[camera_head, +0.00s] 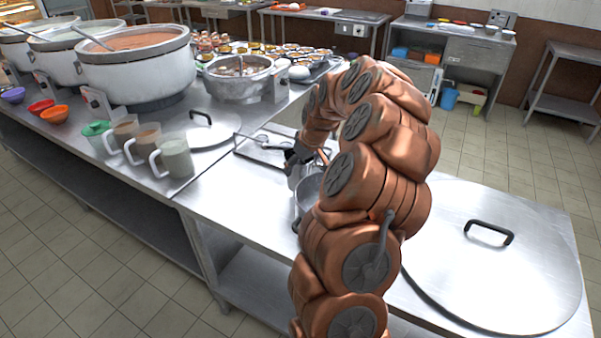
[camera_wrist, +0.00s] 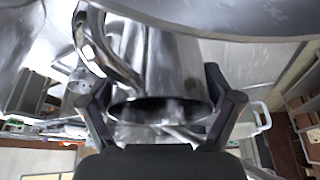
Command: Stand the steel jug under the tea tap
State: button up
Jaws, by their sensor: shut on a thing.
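A shiny steel jug (camera_wrist: 170,65) fills the middle of the wrist view, its curved handle at left and its dark open mouth toward the bottom of the picture. My gripper (camera_wrist: 157,85) has a dark finger on each side of the jug and is shut on it. In the head view my gripper (camera_head: 298,156) is over the steel counter (camera_head: 240,200), partly hidden by my arm. A grey steel vessel (camera_head: 308,190) shows just beside it, mostly hidden; I cannot tell whether it is the held jug. I cannot make out the tea tap in either view.
Several mugs, including a pale one (camera_head: 175,157), stand near the counter's front edge at left. A large stockpot (camera_head: 140,65) and a smaller pot (camera_head: 238,77) stand behind. A big flat lid (camera_head: 490,270) covers the right end. A wide steel surface (camera_wrist: 240,15) crosses the wrist view's top.

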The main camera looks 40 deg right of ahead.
notch_tip(320, 180, down, 3)
jog(key=shift+f+p, duration=0.15)
jog(key=shift+p, duration=0.25)
jog(key=shift+f, duration=0.3)
jog(key=o, duration=1)
jog(key=shift+r, duration=0.1)
jog(key=shift+r, duration=0.1)
jog(key=b+v, duration=0.3)
jog(key=v, duration=0.9)
